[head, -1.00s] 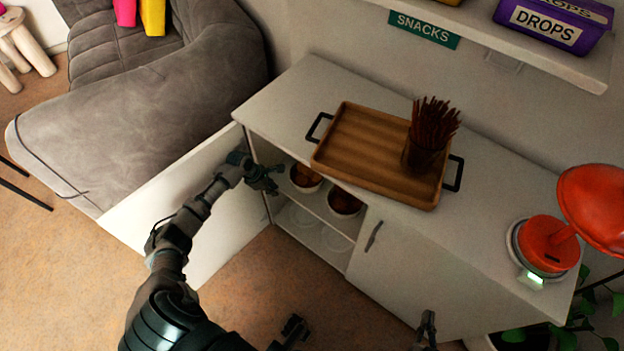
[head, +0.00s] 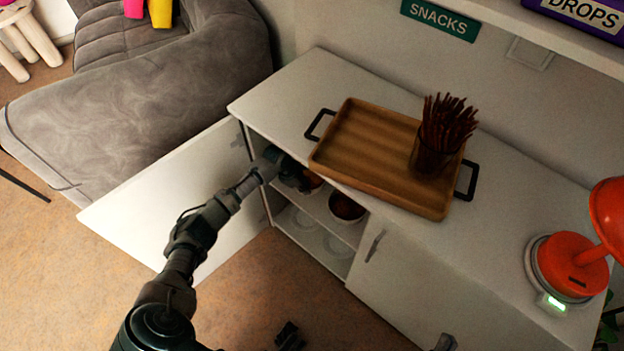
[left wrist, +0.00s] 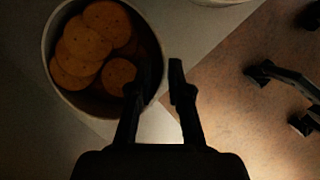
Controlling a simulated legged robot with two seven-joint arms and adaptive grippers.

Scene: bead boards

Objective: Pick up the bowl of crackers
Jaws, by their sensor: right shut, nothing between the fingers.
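The bowl of crackers (left wrist: 58,85) is a pale round bowl holding several round orange-brown crackers, at the upper left of the left wrist view. In the head view it sits on the cabinet's upper shelf, mostly hidden behind my left gripper (head: 298,178). My left gripper (left wrist: 164,75) is open at its near right rim. One finger overlaps the bowl's inside and the other is outside the wall; contact cannot be told. My right gripper (head: 290,336) is low at the head view's bottom edge, away from the bowl, shut and empty.
A second bowl (head: 346,208) with dark contents stands right of it on the shelf. The open cabinet door (head: 165,200) is on the left. Above, a wooden tray (head: 365,160) with a cup of sticks (head: 432,158) sits on the cabinet top (head: 290,95).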

